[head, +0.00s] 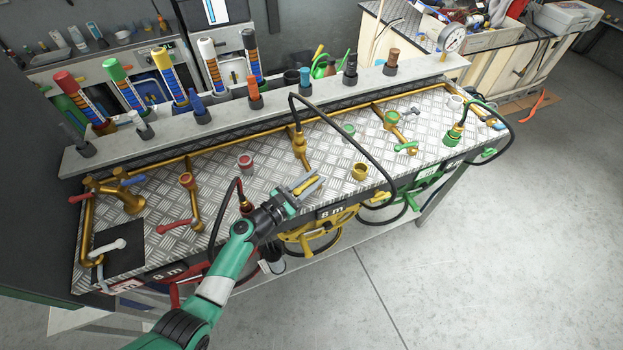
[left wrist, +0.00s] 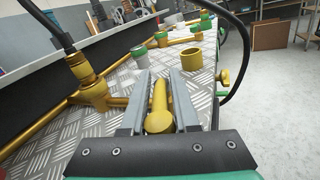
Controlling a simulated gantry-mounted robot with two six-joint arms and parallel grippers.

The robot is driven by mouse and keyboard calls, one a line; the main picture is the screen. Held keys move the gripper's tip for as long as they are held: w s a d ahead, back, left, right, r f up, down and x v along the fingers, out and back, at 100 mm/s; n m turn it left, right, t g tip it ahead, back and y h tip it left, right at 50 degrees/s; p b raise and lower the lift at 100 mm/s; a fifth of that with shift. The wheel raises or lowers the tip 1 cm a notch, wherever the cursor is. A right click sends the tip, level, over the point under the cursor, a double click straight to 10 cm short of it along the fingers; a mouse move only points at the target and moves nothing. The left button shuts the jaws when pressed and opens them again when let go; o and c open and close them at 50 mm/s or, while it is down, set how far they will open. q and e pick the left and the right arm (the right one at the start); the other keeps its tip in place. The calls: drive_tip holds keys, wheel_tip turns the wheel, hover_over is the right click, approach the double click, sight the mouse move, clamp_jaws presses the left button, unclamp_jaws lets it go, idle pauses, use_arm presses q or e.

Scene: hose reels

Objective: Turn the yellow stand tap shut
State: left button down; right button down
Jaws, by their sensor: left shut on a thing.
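The yellow stand tap's lever (left wrist: 160,104) lies between the two grey fingers of my left gripper (head: 306,187) and points along them. My left gripper is shut on this lever; it also shows in the left wrist view (left wrist: 161,88). In the head view the fingers partly hide the lever (head: 302,185). The yellow stand (head: 299,145) rises just behind the gripper, with a black hose on its top coupling. The same stand is at the left in the left wrist view (left wrist: 88,80). My right gripper is not in view.
A loose yellow ring (head: 359,171) stands to the right on the checkered metal bench. The black hose (head: 345,125) arches over the bench. A red tap handle (head: 174,226) is at the left and a green tap handle (head: 406,147) at the right. A yellow reel (head: 312,236) hangs below.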

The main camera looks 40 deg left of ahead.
use_arm(q)
drive_tip(key=c, duration=0.8)
unclamp_jaws()
drive_tip(key=shift+c, duration=0.2)
drive_tip(key=shift+s+a+r, duration=0.1)
drive_tip(key=shift+s, duration=0.15)
drive_tip(key=s+p, duration=0.1)
drive_tip(key=s, duration=0.2)
drive_tip(key=s+a+p, duration=0.1)
drive_tip(key=s, duration=0.2)
drive_tip(key=s+a+p, duration=0.1)
drive_tip(key=s, duration=0.3)
drive_tip(key=shift+s, duration=0.5)
